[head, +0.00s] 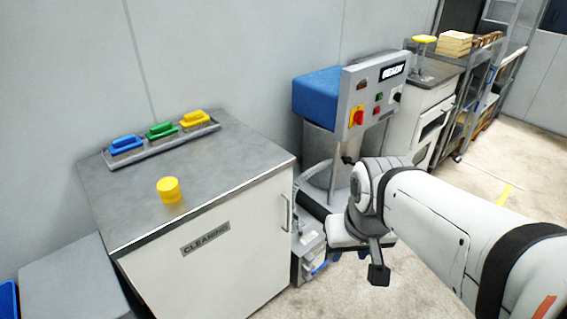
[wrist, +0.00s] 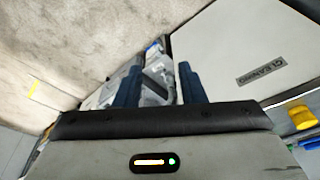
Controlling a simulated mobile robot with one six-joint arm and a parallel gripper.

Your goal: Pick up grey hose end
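A grey ribbed hose (head: 316,170) curves beside the cleaning cabinet in the head view, above a grey floor machine (head: 308,252). Its free end cannot be made out; my arm covers part of that area. My gripper (wrist: 160,82) shows two dark blue fingers set apart in the wrist view, with nothing held between them. Beyond the fingers, the grey machine (wrist: 154,88) with a dark part lies lower down. In the head view one dark fingertip shows below my wrist, to the right of the machine.
The white cleaning cabinet (head: 215,253) stands left, with a yellow cylinder (head: 169,190) and blue, green and yellow brushes on top. A control panel (head: 372,98) and blue box (head: 317,95) stand behind my wrist. Open floor (head: 500,190) lies to the right.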

